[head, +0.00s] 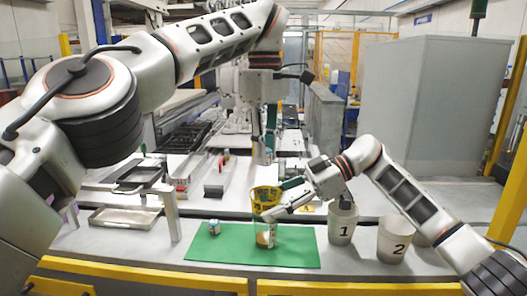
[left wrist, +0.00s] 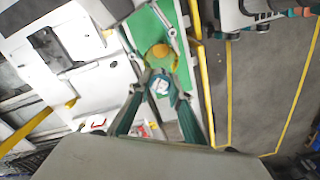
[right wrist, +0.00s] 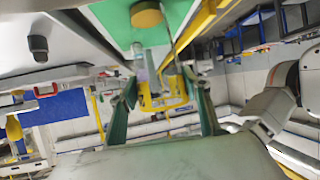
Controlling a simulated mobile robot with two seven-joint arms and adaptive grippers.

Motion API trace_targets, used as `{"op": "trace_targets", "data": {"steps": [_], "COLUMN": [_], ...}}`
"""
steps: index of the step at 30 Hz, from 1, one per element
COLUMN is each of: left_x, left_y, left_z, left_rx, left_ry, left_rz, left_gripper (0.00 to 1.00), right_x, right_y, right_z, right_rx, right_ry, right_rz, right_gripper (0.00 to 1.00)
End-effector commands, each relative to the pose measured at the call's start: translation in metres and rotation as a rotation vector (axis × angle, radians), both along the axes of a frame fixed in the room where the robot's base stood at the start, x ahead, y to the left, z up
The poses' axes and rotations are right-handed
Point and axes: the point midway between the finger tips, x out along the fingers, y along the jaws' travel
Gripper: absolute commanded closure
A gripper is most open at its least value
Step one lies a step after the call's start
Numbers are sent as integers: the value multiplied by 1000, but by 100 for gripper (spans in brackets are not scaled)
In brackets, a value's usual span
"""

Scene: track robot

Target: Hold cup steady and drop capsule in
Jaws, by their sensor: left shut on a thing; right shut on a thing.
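A clear cup with amber contents (head: 265,239) stands on the green mat (head: 300,258). My right gripper (head: 280,199) is shut on the cup from the right. The cup's amber part also shows at the top of the right wrist view (right wrist: 146,14), beyond my right fingertips (right wrist: 155,85). My left gripper (head: 264,158) points down, well above the cup, and is shut on a small white capsule. The capsule (left wrist: 160,87) shows between its fingertips in the left wrist view, with the amber cup (left wrist: 159,54) beyond it. The capsule is too small to make out clearly in the head view.
Pale bins marked 1 (head: 342,224) and 2 (head: 392,241) stand to the right. A metal tray (head: 125,217) lies left. The mat's front is clear.

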Motion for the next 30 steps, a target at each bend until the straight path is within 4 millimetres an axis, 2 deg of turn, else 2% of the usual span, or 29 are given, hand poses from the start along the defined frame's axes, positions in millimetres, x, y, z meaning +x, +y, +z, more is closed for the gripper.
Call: {"op": "trace_targets", "data": {"steps": [8,30], "left_x": [0,0], "left_y": [-1,0], "left_z": [-10,-59], "left_rx": [3,3], "left_ry": [4,1], "left_rz": [-4,-3], "left_gripper": [94,94], "right_x": [0,0], "right_y": [0,0], "right_z": [-1,-1], "right_rx": [-1,-1], "right_ry": [0,0], "right_rz": [0,0], "right_gripper": [78,78]}}
